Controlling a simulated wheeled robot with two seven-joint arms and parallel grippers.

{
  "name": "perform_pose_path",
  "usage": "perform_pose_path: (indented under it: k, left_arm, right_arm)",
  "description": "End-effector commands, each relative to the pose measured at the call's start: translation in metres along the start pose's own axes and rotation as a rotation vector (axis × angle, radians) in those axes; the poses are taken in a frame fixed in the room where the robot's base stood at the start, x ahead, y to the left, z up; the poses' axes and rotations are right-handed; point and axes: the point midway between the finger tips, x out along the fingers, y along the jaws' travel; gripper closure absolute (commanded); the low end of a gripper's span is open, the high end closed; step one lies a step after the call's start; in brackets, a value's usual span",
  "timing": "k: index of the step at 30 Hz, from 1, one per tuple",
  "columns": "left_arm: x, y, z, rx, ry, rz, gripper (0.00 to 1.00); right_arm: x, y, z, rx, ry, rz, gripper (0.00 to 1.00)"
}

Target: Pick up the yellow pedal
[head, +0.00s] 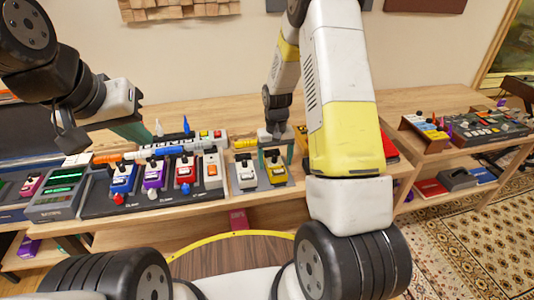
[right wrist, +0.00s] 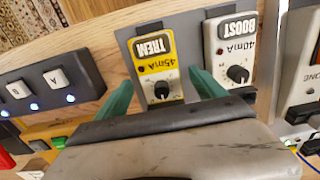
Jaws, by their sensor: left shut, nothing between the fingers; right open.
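The yellow pedal (head: 276,168), marked TREM, stands on a grey board on the desk, right of a white pedal (head: 245,174). In the right wrist view the yellow pedal (right wrist: 155,62) shows its label and black knob. My right gripper (head: 276,155) is open above it. In the right wrist view its green fingers (right wrist: 162,92) lie on either side of the yellow pedal; whether they touch it I cannot tell. My left gripper (head: 134,132) is shut and empty, above the desk at the left.
The white BOOST pedal (right wrist: 232,48) is close beside one right finger. A dark switch box (right wrist: 45,85) lies on the other side. Blue (head: 122,178), purple and red pedals stand on a black board to the left. A shelf with more gear (head: 465,130) is at the right.

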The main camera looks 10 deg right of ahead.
Motion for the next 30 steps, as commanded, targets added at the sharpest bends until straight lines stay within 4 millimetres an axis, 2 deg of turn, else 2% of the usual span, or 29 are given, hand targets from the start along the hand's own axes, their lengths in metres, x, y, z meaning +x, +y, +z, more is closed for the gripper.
perform_pose_path:
  k: [4, 12, 24, 30]
  left_arm:
    - [0.0, 0.0, 0.0, 0.0, 0.0, 0.0, 1.0]
    - [0.0, 0.0, 0.0, 0.0, 0.0, 0.0, 1.0]
    - [0.0, 0.0, 0.0, 0.0, 0.0, 0.0, 1.0]
    - [0.0, 0.0, 0.0, 0.0, 0.0, 0.0, 1.0]
  right_arm:
    - [0.016, 0.0, 0.0, 0.0, 0.001, 0.0, 0.2]
    - [0.018, 0.0, 0.0, 0.0, 0.002, 0.0, 0.22]
    - [0.018, 0.0, 0.0, 0.0, 0.002, 0.0, 1.0]
    - [0.018, 0.0, -0.001, 0.0, 0.003, 0.0, 1.0]
